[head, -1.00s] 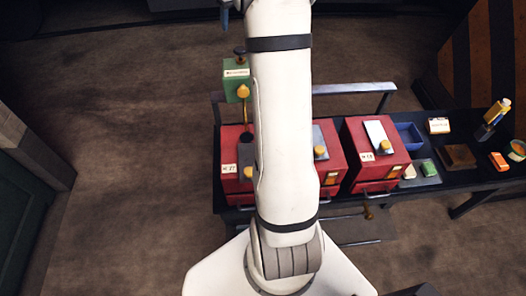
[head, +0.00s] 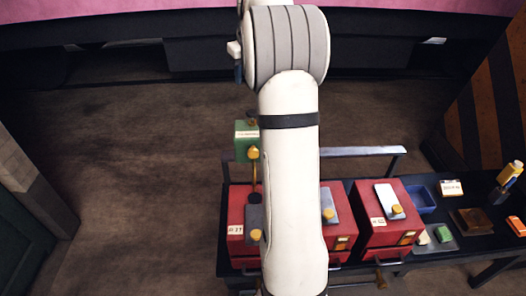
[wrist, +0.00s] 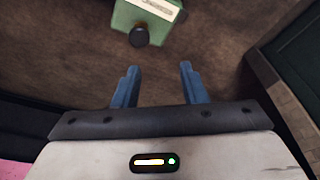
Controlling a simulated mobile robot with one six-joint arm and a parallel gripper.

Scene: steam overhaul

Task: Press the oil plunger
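A green oil box (head: 244,147) with a pale label stands upright behind the red boxes, left of my arm in the head view. A dark plunger knob (head: 251,122) sits at its top, and a yellow knob is on its front. In the wrist view the green box (wrist: 150,15) is at the top edge, partly cut off, with the dark knob (wrist: 138,37) facing the camera. My gripper (wrist: 157,68) has its two blue fingers apart with nothing between them. The knob lies beyond the fingertips, apart from them. In the head view the gripper is mostly hidden or out of frame.
Red boxes (head: 384,222) with yellow knobs stand on a dark bench (head: 440,248), partly hidden by my arm. A blue tray (head: 422,198) and small items lie to the right. A metal rail (head: 365,152) runs behind. The floor left of the bench is clear.

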